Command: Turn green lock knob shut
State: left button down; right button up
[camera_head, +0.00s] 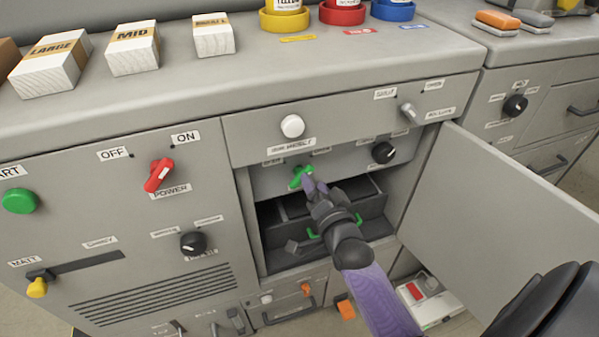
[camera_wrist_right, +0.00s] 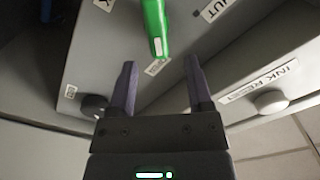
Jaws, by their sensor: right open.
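The green lock knob (camera_head: 301,177) is on the grey panel inside the open compartment, under the white button. In the right wrist view the green knob (camera_wrist_right: 156,28) shows at the top middle, with a white mark near its end. My right gripper (camera_head: 312,186) reaches in from the lower right and is close to the knob. In the right wrist view its two fingers (camera_wrist_right: 160,82) are apart, one on each side below the knob's tip, with nothing visible between them. The knob's labels are partly hidden or too small to read. My left gripper is not in view.
An open door (camera_head: 500,205) stands to the right of the compartment. A black knob (camera_head: 383,152) is right of the green one, and a drawer (camera_head: 365,215) with green handles lies below. A white button (camera_head: 292,126) and a red power knob (camera_head: 159,175) are nearby.

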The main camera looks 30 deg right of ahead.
jog(key=b+x, duration=0.1)
jog(key=x, duration=0.3)
jog(key=shift+w+f, duration=0.1)
jog(key=shift+w, duration=0.1)
grip_shut()
